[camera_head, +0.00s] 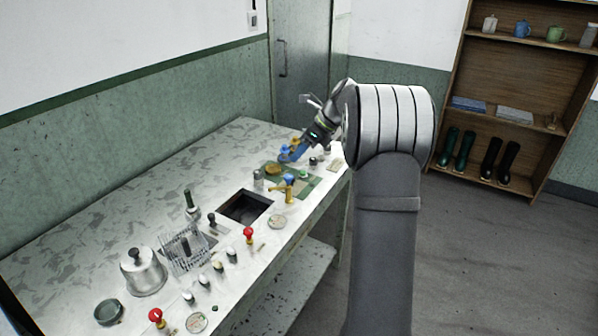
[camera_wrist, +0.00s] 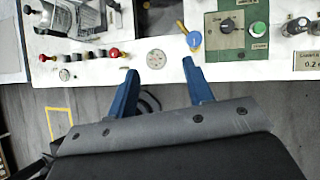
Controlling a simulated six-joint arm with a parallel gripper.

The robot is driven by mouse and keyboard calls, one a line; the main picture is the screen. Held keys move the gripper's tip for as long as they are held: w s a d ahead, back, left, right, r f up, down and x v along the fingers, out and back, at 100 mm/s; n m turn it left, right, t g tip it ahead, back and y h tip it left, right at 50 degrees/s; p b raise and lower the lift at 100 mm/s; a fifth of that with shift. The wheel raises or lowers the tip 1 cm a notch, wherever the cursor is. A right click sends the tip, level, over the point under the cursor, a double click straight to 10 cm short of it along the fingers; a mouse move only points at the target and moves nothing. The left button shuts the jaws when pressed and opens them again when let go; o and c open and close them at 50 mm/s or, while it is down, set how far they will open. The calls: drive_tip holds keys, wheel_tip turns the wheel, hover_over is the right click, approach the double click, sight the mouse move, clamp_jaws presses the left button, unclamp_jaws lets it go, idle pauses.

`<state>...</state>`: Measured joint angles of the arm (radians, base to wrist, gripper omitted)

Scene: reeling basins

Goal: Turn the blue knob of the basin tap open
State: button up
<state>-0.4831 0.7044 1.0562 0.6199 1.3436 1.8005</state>
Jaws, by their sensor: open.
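The basin tap has a brass body (camera_head: 289,194) with a blue knob (camera_head: 289,179) on top, at the front edge of the bench beside the sunken dark basin (camera_head: 233,207). In the wrist view the blue knob (camera_wrist: 194,40) shows as a round disc with the brass spout (camera_wrist: 182,27) running up and left from it. My gripper (camera_head: 288,154) is behind the tap in the head view. In the wrist view my gripper (camera_wrist: 159,67) has its blue fingers wide apart with nothing between them. The knob lies just beyond the right fingertip; I cannot tell whether they touch.
A green panel (camera_wrist: 211,44) with a dark dial (camera_wrist: 229,26) and green button (camera_wrist: 258,29) lies right of the tap. A round gauge (camera_head: 278,221) and red knob (camera_head: 249,233) stand along the front edge. A metal pot (camera_head: 143,275) and wire rack are farther left.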

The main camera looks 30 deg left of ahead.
drive_tip(key=s+f+n+g+y, duration=0.1)
drive_tip(key=s+f+g+y, duration=0.2)
drive_tip(key=s+f+y, duration=0.25)
drive_tip(key=m+t+y, duration=0.5)
drive_tip(key=m+t, duration=0.2)
drive_tip(key=t, duration=0.5)
approach(291, 179)
drive_tip(key=shift+h, duration=0.25)
drive_tip(key=x, duration=1.1)
drive_tip(key=shift+a+r, duration=0.2)
drive_tip(key=shift+a, duration=0.1)
drive_tip(key=c, duration=0.9)
